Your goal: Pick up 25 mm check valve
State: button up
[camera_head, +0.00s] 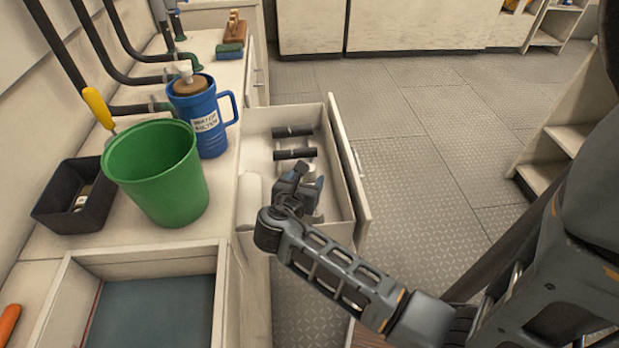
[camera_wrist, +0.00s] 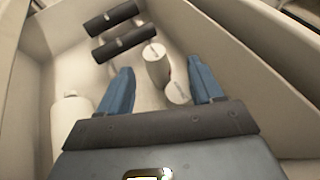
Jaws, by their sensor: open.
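My gripper (camera_head: 303,178) is inside the open drawer; in the wrist view (camera_wrist: 160,68) its blue fingers are spread and nothing is held. Two pale cylinders with small dark marks on their end faces lie between and just ahead of the fingers, a farther one (camera_wrist: 157,68) and a nearer one (camera_wrist: 178,94). Two black cylinders lie farther in, one (camera_wrist: 110,18) behind the other (camera_wrist: 124,43); they also show in the head view (camera_head: 292,131) (camera_head: 295,154). I cannot read the marks or tell which piece is the 25 mm check valve. My gripper hides part of the drawer.
A white bottle (camera_wrist: 72,125) lies at the drawer's left. The drawer wall (camera_head: 345,165) stands close on the right. On the counter are a green bucket (camera_head: 155,170), a blue mug (camera_head: 205,120) and a black bin (camera_head: 72,195). The floor (camera_head: 410,150) beyond is clear.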

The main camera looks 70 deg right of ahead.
aim_at(309, 178)
jog(key=shift+w+x, duration=0.2)
jog(key=shift+x, duration=1.15)
jog(key=shift+w+x, duration=0.2)
jog(key=shift+x, duration=1.15)
jog(key=shift+r, duration=0.2)
jog(key=c, duration=1.1)
